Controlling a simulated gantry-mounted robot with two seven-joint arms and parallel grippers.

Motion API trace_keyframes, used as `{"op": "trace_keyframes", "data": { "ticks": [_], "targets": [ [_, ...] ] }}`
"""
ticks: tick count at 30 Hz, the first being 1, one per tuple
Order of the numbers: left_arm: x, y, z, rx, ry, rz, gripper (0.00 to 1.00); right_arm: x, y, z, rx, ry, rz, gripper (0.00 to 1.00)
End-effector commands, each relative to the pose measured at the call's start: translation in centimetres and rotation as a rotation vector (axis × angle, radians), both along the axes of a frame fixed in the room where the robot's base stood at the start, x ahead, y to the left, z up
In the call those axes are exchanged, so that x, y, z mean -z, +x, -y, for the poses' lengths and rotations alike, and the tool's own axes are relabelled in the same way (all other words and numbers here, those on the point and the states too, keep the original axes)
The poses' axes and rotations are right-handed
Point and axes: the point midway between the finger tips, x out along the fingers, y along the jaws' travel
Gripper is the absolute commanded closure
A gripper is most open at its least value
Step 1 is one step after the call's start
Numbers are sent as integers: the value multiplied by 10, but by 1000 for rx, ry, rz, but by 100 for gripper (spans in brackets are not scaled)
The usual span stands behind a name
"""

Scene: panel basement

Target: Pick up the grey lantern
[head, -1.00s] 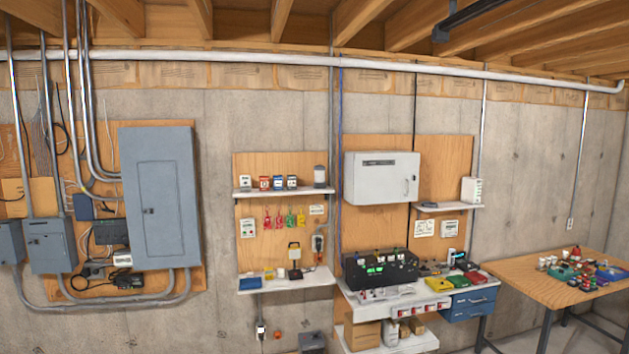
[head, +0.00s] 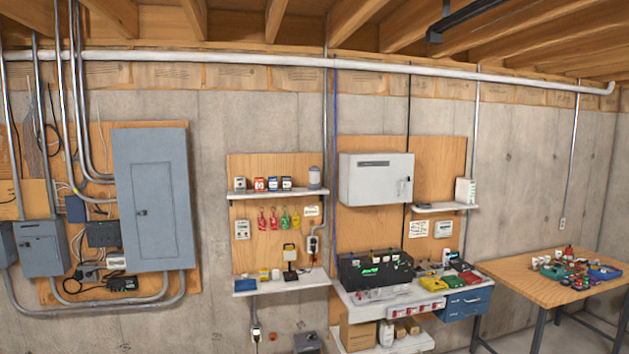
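A small grey cylinder with a pale body and darker top (head: 315,177) stands upright at the right end of the upper small shelf (head: 268,195). It looks like the grey lantern, but it is too small to be sure. Nothing touches it from above. Neither of my grippers is in view.
Several small boxes (head: 273,184) share that shelf. A white cabinet (head: 364,179) is right, a grey electrical panel (head: 155,200) left. A wooden table (head: 512,282) stands far right.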

Motion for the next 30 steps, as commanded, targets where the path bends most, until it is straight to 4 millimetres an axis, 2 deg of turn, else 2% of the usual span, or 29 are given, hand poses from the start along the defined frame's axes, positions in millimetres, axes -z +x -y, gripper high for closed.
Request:
{"op": "trace_keyframes", "data": {
  "ticks": [7, 18, 26, 30],
  "targets": [
    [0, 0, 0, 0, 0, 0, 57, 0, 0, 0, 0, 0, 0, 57],
    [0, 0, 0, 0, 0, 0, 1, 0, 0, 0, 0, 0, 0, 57],
    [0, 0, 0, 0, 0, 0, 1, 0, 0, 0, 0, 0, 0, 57],
    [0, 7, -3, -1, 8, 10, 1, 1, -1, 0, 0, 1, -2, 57]
  ]
}}
